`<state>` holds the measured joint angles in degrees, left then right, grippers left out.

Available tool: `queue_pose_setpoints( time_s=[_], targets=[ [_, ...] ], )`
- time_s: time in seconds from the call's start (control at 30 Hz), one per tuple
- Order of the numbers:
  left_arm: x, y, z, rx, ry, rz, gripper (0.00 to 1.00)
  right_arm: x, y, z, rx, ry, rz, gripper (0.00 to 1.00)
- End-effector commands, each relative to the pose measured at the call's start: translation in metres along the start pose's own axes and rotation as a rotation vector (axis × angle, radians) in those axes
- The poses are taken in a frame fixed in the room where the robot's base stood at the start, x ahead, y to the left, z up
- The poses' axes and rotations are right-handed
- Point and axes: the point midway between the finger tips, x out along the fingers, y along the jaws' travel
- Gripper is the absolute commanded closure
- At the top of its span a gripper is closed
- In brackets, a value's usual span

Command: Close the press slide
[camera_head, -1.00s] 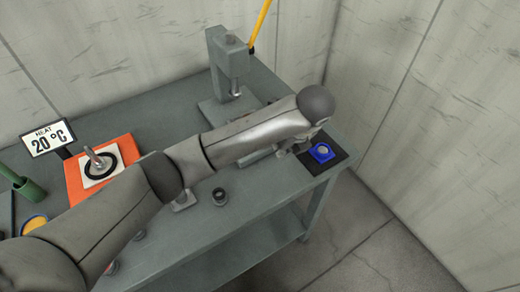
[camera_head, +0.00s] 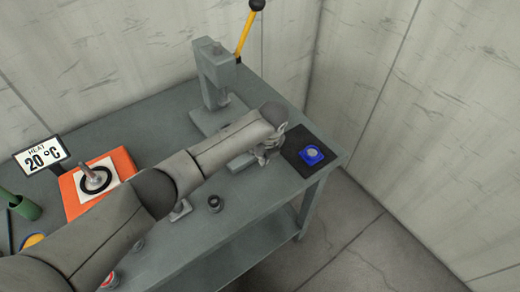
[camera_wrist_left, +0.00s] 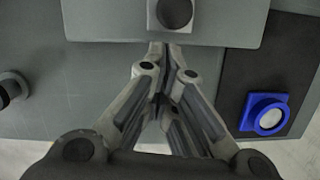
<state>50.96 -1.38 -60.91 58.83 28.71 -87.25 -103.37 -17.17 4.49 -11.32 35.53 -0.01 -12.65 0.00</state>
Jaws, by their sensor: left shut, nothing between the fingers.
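The grey press (camera_head: 205,75) stands at the back of the bench, with a yellow lever (camera_head: 244,38) that ends in a black knob. A grey slide plate (camera_head: 240,163) shows partly below my left arm, in front of the press. In the left wrist view the slide plate (camera_wrist_left: 110,20) crosses the top and carries a small block with a dark round hole (camera_wrist_left: 172,14). My left gripper (camera_head: 266,154) is shut and empty. In the wrist view its fingertips (camera_wrist_left: 165,48) are at the plate's near edge, just below the block; I cannot tell whether they touch. My arm hides part of the slide and press base.
A blue square holder (camera_head: 312,155) with a pale disc lies on a black mat at the bench's right end. A dark ring (camera_head: 215,203) stands near the front edge. An orange plate (camera_head: 125,161) and a 20 °C sign (camera_head: 42,157) are at left.

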Motion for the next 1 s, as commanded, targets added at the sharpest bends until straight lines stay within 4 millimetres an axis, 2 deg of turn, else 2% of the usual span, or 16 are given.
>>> queue_pose_setpoints(
  time_s=[0.27, 0.67, 1.0],
  targets=[
    [0.004, 0.000, 0.012, 0.000, 0.001, 0.000, 1.00, -0.004, -0.007, -0.001, -0.001, 0.001, -0.009, 0.32],
    [0.006, 0.001, 0.016, -0.002, 0.000, 0.001, 1.00, 0.000, 0.002, 0.001, -0.005, -0.001, 0.001, 0.32],
    [0.025, 0.010, 0.075, -0.005, -0.003, 0.000, 1.00, 0.041, 0.002, 0.006, -0.004, -0.002, 0.003, 0.32]
  ],
)
